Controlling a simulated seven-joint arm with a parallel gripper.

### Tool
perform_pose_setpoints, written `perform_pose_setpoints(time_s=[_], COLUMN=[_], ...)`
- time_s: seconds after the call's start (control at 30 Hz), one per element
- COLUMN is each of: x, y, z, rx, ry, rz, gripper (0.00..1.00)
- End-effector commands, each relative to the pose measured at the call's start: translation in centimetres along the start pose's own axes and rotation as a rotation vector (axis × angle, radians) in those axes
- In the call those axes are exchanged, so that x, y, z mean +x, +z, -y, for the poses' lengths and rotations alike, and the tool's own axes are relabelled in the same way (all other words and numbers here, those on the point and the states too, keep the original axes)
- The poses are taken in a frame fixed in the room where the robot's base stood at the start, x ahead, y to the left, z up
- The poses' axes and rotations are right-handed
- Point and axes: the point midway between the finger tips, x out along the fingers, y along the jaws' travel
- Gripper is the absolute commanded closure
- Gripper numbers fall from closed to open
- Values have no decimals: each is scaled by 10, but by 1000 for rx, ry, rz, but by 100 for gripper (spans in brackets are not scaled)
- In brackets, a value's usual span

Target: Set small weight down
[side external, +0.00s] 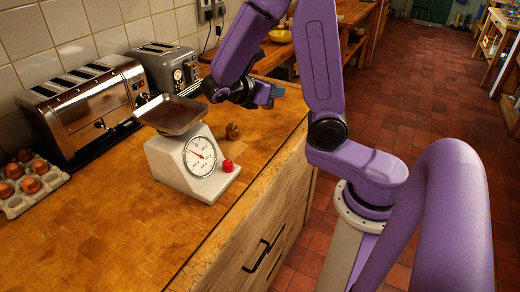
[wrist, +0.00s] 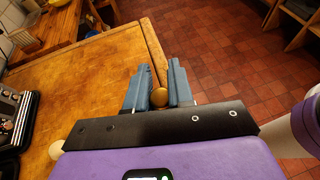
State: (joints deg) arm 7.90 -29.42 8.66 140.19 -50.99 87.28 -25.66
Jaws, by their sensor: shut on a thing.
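My gripper (wrist: 158,92) has blue fingers shut on a small round brass-coloured weight (wrist: 159,97), which shows between the fingertips in the wrist view. In the side external view my gripper (side external: 277,92) is above the counter near its right edge, to the right of the kitchen scale. The held weight cannot be made out there. The white scale (side external: 178,165) has a round dial, a red knob and an empty-looking metal pan (side external: 172,115). A small brown object, perhaps another weight (side external: 233,131), stands on the counter just behind the scale, below and left of my gripper.
The wooden counter (side external: 110,230) is bare in front of the scale. Two toasters (side external: 90,105) (side external: 165,67) stand along the tiled wall, and an egg tray (side external: 28,185) is at the left. The counter's right edge drops to a red tiled floor (wrist: 220,55).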

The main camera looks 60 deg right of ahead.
Motion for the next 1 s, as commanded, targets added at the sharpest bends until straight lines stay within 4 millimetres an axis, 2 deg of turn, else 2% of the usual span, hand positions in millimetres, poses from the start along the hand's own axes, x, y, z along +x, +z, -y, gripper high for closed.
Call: perform_pose_setpoints(time_s=[0.03, 0.2, 0.4, 0.7, 1.0], x=[10, 33, 47, 44, 29], y=[-3, -14, -28, -50, -66], z=[8, 38, 73, 111, 120], rx=[34, 162, 319, 556, 772], ry=[-101, -426, -831, -1453, -2035], rz=[5, 7, 11, 14, 12], gripper=[100, 100, 100, 100, 100])
